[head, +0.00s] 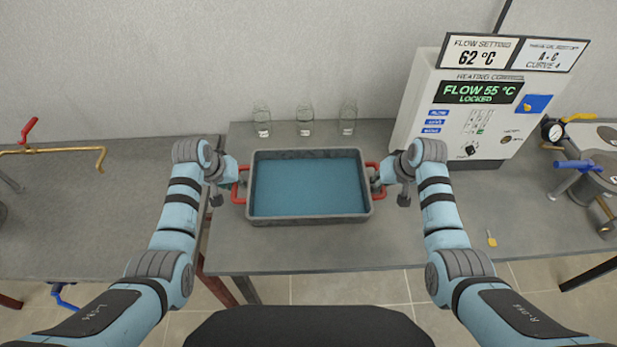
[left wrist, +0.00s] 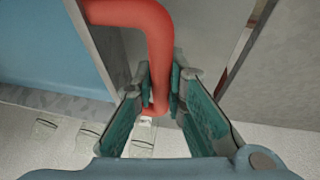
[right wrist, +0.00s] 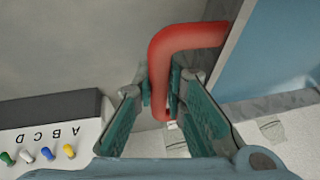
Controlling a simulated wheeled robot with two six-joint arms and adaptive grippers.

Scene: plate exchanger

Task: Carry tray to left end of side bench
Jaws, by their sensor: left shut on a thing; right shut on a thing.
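The grey tray (head: 308,219) with a blue inside stands in the middle of the head view, over the bench with the heating controller. It has a red handle at each short end. My left gripper (head: 238,183) is shut on the left red handle, which also shows between its fingers in the left wrist view (left wrist: 160,60). My right gripper (head: 378,181) is shut on the right red handle, which shows between its fingers in the right wrist view (right wrist: 160,70). The tray looks level. I cannot tell whether it touches the bench top.
Three glass jars (head: 305,121) stand behind the tray by the wall. A heating controller (head: 470,120) stands at the right back. A yellow tag (head: 491,238) lies at right. Another grey bench (head: 80,220) with brass pipe (head: 60,150) is at left, past a narrow gap.

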